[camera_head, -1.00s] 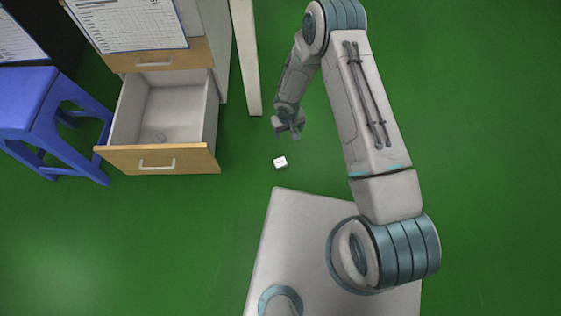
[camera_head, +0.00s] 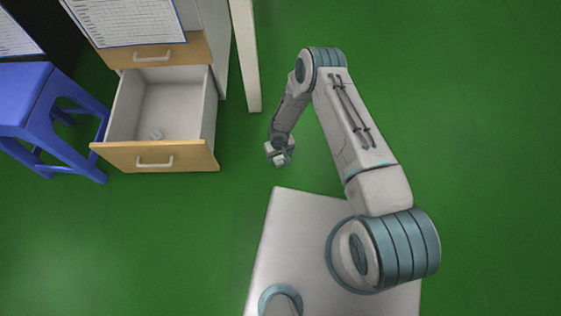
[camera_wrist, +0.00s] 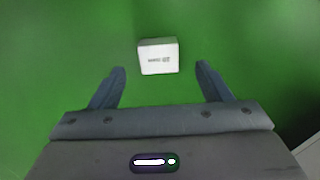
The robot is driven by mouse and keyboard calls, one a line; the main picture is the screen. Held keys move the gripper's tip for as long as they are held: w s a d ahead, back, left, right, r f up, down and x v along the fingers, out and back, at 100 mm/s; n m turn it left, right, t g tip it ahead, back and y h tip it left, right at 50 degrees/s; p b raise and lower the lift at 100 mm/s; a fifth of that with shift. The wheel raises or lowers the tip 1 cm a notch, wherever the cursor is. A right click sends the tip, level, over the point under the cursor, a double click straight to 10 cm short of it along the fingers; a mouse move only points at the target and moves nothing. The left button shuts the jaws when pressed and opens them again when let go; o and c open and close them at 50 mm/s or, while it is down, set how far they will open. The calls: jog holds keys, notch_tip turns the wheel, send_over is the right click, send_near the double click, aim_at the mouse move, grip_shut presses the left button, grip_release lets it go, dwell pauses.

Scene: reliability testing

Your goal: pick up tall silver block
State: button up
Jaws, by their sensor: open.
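A small white-grey block (camera_wrist: 158,56) with dark printed marks on its side lies on the green floor in the wrist view. It sits just beyond my fingertips, roughly centred between them. My gripper (camera_wrist: 160,75) is open and empty, its two dark fingers apart. In the head view my gripper (camera_head: 281,160) hangs over the floor spot in front of my base and hides the block there. The gap in height between fingertips and block is hard to tell.
A blue stool (camera_head: 30,95) stands further left. A pale post (camera_head: 246,60) rises behind. Green floor to the right is clear.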

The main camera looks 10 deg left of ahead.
aim_at(280, 159)
notch_tip(280, 159, down, 5)
jog(key=b, duration=0.2)
jog(key=shift+d+f+b, duration=0.1)
jog(key=shift+b, duration=0.3)
jog(key=c, duration=1.1)
jog(key=shift+c, duration=0.2)
jog(key=shift+w+r, duration=0.1)
jog(key=shift+r, duration=0.1)
